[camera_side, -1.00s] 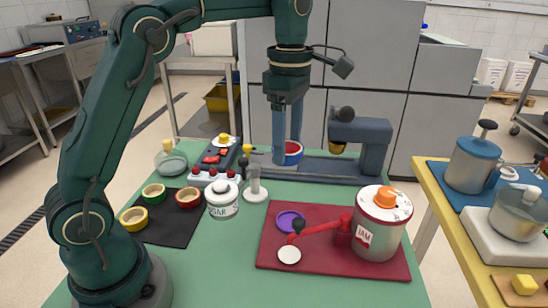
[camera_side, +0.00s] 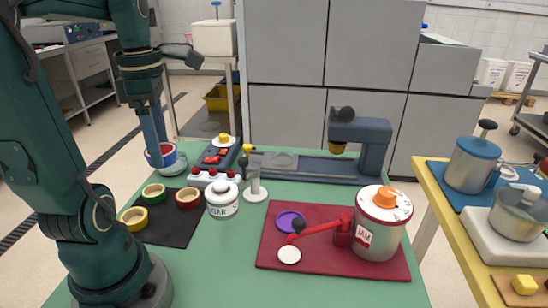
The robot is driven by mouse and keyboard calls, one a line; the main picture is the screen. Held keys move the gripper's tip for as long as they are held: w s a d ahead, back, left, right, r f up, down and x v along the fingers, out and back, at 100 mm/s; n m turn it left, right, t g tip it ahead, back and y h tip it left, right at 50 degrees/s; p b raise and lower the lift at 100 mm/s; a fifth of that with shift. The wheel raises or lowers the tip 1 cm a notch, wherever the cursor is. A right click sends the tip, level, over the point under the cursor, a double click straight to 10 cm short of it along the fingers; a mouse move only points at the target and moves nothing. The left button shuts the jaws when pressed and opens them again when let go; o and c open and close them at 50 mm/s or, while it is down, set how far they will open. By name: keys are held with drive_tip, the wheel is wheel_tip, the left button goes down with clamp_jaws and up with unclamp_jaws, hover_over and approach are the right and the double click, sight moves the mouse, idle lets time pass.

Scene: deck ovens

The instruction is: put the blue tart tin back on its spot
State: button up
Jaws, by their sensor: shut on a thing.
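My gripper (camera_side: 157,140) is shut on the blue tart tin (camera_side: 161,160), a round tin with a red inside. The tin hangs level at the far left of the green table, in the picture just above the black mat. It partly covers a glass vessel behind it. The black mat (camera_side: 178,236) bears a green tin (camera_side: 153,192), a yellow tin (camera_side: 133,220) and a red-brown tin (camera_side: 187,198). The front right part of the mat is bare.
A sugar jar (camera_side: 222,200) stands just right of the mat. A red board (camera_side: 330,266) with a jam dispenser (camera_side: 380,225) lies to the right. The table front is clear.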

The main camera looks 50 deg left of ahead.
drive_tip(key=shift+s+d+f+n, duration=0.1)
drive_tip(key=shift+s+f+n, duration=0.1)
drive_tip(key=shift+s, duration=0.25)
drive_tip(key=shift+s+f+n, duration=0.1)
drive_tip(key=shift+s+n, duration=0.1)
drive_tip(key=shift+s, duration=0.2)
drive_tip(key=shift+w+f, duration=0.1)
drive_tip(key=shift+f, duration=7.75)
drive_tip(key=o, duration=1.6)
drive_tip(key=shift+c, duration=0.2)
drive_tip(key=shift+r, duration=0.1)
